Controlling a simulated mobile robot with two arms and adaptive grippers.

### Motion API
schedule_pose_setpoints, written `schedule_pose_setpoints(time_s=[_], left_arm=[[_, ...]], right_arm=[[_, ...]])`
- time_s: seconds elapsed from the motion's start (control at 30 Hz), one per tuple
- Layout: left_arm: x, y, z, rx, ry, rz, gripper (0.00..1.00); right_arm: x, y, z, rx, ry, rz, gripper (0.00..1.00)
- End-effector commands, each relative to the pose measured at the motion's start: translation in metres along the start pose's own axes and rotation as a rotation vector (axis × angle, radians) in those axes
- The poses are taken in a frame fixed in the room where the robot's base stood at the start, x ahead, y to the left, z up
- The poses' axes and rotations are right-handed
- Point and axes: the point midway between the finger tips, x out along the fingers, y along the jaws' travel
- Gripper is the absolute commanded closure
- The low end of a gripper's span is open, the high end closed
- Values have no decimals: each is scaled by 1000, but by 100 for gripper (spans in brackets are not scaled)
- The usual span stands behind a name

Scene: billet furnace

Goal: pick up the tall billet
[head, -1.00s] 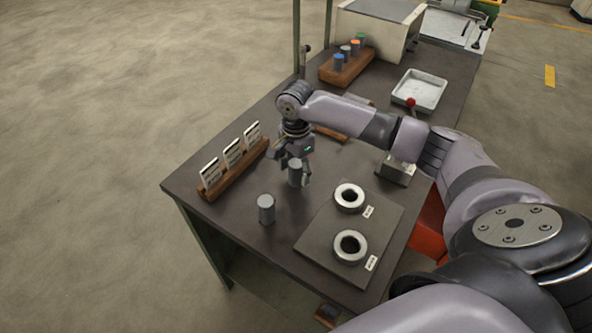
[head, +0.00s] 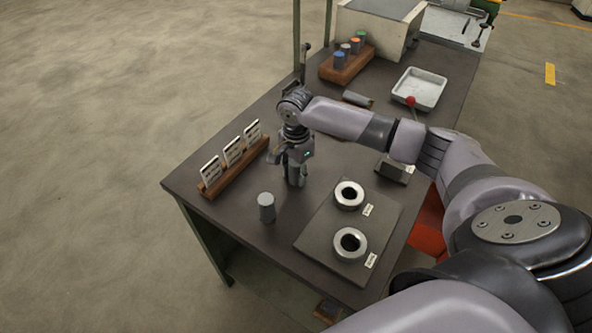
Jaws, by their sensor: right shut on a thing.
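My right gripper (head: 296,179) points down over the middle of the dark workbench. It is shut on a grey cylindrical billet, which its fingers mostly hide; I cannot tell whether the billet touches the bench top. A second grey billet (head: 267,207) stands upright and free on the bench, left of and nearer than the gripper. I cannot judge from this view which of the two is taller. My left gripper is not in view.
A grey plate (head: 318,238) with two metal rings (head: 349,195) and labels lies right of the gripper. A wooden card holder (head: 228,177) stands at left. Behind are a rack of coloured-top cylinders (head: 345,68), a lying cylinder (head: 357,99) and a white tray (head: 419,89).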

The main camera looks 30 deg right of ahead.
Motion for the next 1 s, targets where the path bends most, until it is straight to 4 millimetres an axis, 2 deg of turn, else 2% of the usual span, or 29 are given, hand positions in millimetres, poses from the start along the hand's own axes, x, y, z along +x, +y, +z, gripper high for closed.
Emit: schedule_pose_setpoints(time_s=[0.27,1.0], left_arm=[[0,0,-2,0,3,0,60],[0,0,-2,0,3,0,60]], right_arm=[[0,0,0,0,0,0,100],[-4,-1,0,0,0,-4,100]])
